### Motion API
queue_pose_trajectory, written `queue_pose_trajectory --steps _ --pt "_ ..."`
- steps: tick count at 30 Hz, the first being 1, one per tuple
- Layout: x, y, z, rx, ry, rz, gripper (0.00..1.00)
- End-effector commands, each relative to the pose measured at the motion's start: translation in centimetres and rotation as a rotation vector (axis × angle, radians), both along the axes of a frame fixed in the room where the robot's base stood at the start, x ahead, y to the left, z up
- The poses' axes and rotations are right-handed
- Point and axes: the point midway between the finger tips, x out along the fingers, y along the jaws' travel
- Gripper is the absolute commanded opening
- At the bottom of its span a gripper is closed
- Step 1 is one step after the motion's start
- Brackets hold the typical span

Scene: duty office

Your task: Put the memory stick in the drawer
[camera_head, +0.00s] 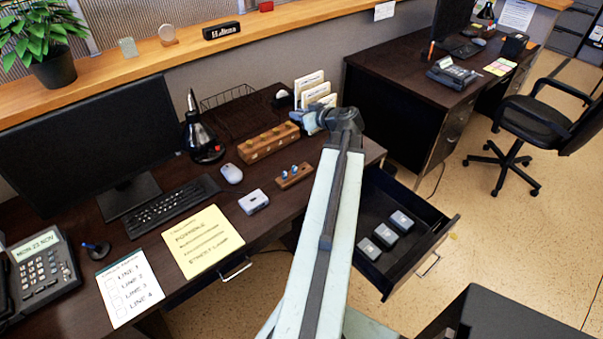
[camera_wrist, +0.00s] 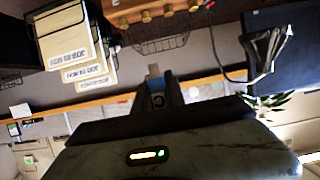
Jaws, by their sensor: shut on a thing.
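My gripper (camera_head: 312,121) is over the back of the near desk, beside the long wooden block and in front of the upright papers. In the wrist view my gripper (camera_wrist: 157,86) is shut on a small pale grey-blue piece (camera_wrist: 154,71), which looks like the memory stick. Only its end shows between the fingers; in the head view I cannot make it out clearly. The drawer (camera_head: 437,243) is pulled open at the desk's right end, below and to the right of my gripper. Three small grey-white boxes (camera_head: 384,235) lie in it, with bare floor around them.
The long wooden block (camera_head: 268,143) and a small wooden holder with blue-topped pieces (camera_head: 294,175) stand near my arm. A dark surface (camera_head: 500,318) is at front right.

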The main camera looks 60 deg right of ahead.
Motion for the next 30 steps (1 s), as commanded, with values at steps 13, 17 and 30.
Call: queue_pose_trajectory --steps 13,17,30 --pt "0.1 0.3 -12.3 0.000 0.000 0.002 0.00" --pt "0.1 0.3 -11.8 0.000 0.000 0.002 0.00" --pt "0.2 0.3 -17.1 0.000 0.000 0.003 0.00"
